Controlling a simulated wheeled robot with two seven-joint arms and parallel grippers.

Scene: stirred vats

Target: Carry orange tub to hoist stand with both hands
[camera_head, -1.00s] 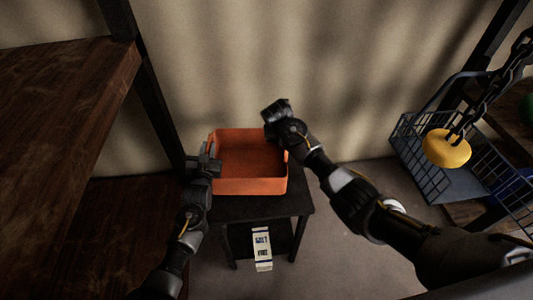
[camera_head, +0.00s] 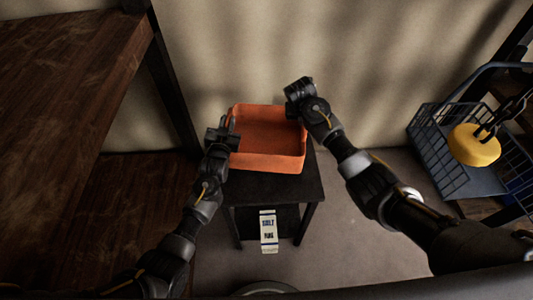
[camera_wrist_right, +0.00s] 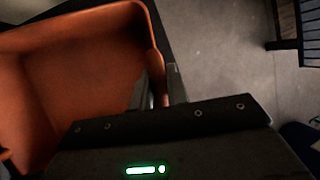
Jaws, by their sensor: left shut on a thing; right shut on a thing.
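The orange tub (camera_head: 268,162) is an open, empty-looking box, roughly level, over the back of a small black stand (camera_head: 285,188). I cannot tell whether it touches the stand top. My left gripper (camera_head: 231,130) is shut on the tub's left wall. My right gripper (camera_head: 299,100) is at the tub's right wall; its fingertips are hidden by the hand there. In the right wrist view my right gripper (camera_wrist_right: 160,88) is shut on the rim of the orange tub (camera_wrist_right: 75,75). I cannot tell which thing is the hoist stand.
A white box with dark lettering (camera_head: 269,230) is at the black stand's lower level. A blue wire basket (camera_head: 455,180) and a yellow hoist block (camera_head: 474,146) on a chain are at right. Brown wooden shelving (camera_head: 60,110) fills the left. Floor (camera_head: 345,240) is clear right of the stand.

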